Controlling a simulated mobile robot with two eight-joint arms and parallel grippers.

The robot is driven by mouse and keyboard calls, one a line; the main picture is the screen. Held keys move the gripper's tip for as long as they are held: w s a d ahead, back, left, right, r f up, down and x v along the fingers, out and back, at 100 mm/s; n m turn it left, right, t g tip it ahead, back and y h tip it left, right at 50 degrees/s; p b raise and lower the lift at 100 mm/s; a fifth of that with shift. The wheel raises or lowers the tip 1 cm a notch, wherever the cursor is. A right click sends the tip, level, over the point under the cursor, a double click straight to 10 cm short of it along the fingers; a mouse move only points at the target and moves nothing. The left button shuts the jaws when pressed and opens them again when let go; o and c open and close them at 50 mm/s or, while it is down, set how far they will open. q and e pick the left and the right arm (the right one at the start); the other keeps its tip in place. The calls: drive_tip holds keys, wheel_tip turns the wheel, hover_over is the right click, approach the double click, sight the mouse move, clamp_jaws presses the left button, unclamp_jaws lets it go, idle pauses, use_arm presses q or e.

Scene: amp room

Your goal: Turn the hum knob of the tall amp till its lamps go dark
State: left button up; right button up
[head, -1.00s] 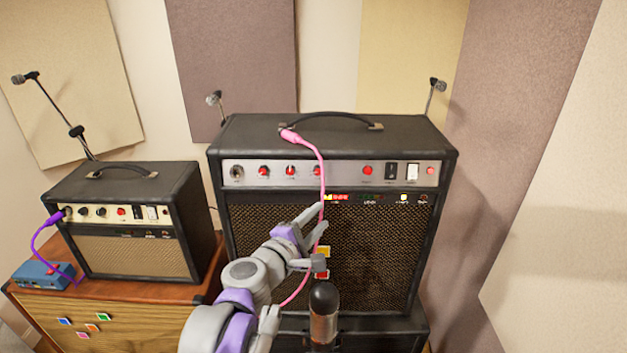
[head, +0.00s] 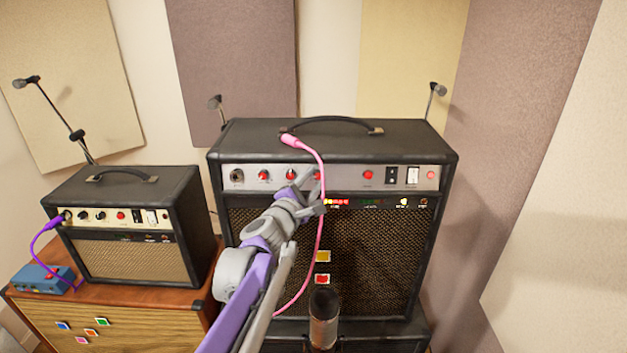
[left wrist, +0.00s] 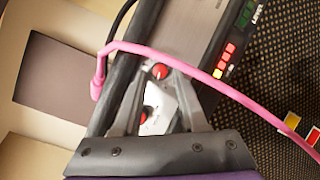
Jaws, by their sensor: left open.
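The tall amp (head: 333,138) is the larger black one, with a silver panel bearing red-capped knobs. I cannot read which is the hum knob. My left gripper (head: 312,192) is open in front of the panel, near the third red knob (head: 317,174) from the left. In the left wrist view, a red knob (left wrist: 160,71) shows between and just beyond the fingertips, with another red knob (left wrist: 142,117) nearer. I cannot tell whether the fingers touch it. The lamp row (head: 337,202) below the panel is lit yellow and red, also in the left wrist view (left wrist: 225,58). My right gripper is out of view.
A pink cable (head: 321,230) hangs over the amp's front and crosses close by the fingertips. A small amp (head: 130,258) and a blue pedal (head: 42,279) stand on a wooden cabinet at left. A dark cylindrical object (head: 323,318) stands in front of the tall amp.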

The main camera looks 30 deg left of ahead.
use_arm(q)
drive_tip(key=shift+w, duration=0.4)
drive_tip(key=shift+c, duration=0.4)
clamp_jaws()
drive_tip(key=shift+a+r+m+g+h+p, duration=0.1)
drive_tip(key=shift+m+g+h+p, duration=0.1)
drive_tip(key=shift+m, duration=0.35)
drive_tip(key=shift+r+m+g+h+p, duration=0.1)
drive_tip(key=shift+m+h+p, duration=0.1)
drive_tip(key=shift+m, duration=0.35)
drive_tip(key=shift+m+g+p, duration=0.35)
drive_tip(key=shift+m+g, duration=0.15)
drive_tip(key=shift+m, duration=0.7)
drive_tip(key=shift+o, duration=0.4)
unclamp_jaws()
